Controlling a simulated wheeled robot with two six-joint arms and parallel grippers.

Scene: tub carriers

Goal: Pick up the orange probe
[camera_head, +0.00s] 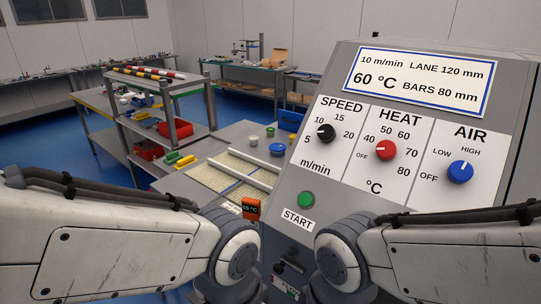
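The orange probe (251,208) is a small orange block with a dark display, at the near edge of the bench left of the control panel. The display seems to read a value in °C, too small to be sure. My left arm comes in from the left and its wrist joint is just below the probe, apart from it as far as I can tell. My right arm comes in from the right, in front of the panel's lower part. Neither gripper's fingers can be made out in this view.
The grey control panel (331,175) fills the right, with speed, heat and air knobs and a green start button (306,200). Left of it is a conveyor bed (212,177) with white bars. A shelved cart (187,129) stands farther left. Blue floor lies open beyond.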

